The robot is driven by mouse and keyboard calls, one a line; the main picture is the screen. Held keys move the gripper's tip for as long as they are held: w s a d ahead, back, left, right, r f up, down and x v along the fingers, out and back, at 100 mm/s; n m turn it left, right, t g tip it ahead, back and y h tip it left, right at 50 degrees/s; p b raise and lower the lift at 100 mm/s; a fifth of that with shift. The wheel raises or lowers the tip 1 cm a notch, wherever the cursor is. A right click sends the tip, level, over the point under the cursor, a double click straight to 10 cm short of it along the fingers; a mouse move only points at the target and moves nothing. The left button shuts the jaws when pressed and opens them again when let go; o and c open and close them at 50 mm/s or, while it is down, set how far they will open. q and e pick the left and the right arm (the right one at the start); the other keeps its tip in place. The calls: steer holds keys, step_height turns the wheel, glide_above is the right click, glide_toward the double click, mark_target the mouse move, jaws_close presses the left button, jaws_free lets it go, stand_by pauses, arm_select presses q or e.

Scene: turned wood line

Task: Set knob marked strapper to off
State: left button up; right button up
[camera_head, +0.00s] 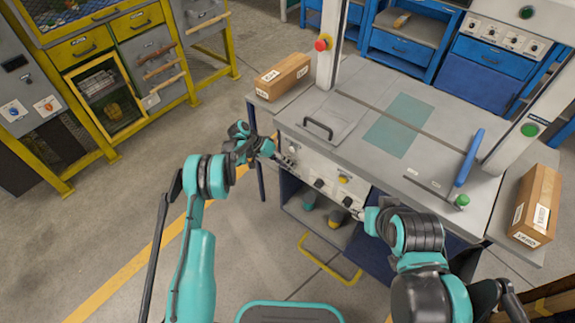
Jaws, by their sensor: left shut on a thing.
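The workbench's front control panel (330,178) carries a row of dark knobs, with labels too small to read. I cannot tell that knob's marking or setting. My right gripper (366,217) is in front of the panel's right end, partly hidden by its own arm, and its fingers are unclear.
The bench top (365,82) has a hatch handle (318,127) and a blue lever (469,157). Cardboard boxes sit at its left (283,75) and right (536,206). A yellow rail (328,262) sticks out low in front. The floor at left is clear.

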arm_select(q)
steer(key=shift+h, duration=0.4)
steer(key=o, duration=1.2)
steer(key=shift+f, duration=0.1)
steer(key=shift+c, duration=0.2)
steer(key=v, duration=1.2)
steer(key=shift+w, duration=0.25)
